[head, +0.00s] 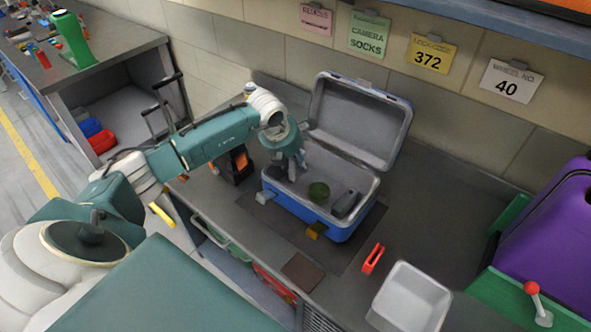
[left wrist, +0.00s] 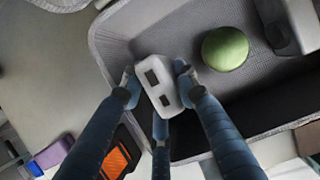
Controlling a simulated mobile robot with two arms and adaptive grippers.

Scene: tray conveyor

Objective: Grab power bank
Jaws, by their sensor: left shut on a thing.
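My left gripper (head: 291,166) is over the left end of an open blue case (head: 309,227) with a grey lining. In the left wrist view my left gripper (left wrist: 156,80) has its fingers closed around a white block with dark square openings on its end (left wrist: 158,96), which looks like the power bank. The block shows at the case's inner corner; I cannot tell whether it still touches the case floor. In the head view the gripper hides it. My right gripper is not in view.
A green ball (head: 318,192) and a dark grey item (head: 345,204) lie in the case. The raised lid (head: 361,120) stands behind. A black-and-orange item (head: 238,163) is left of the case. A red item (head: 373,258) and a white bin (head: 410,296) are at the right.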

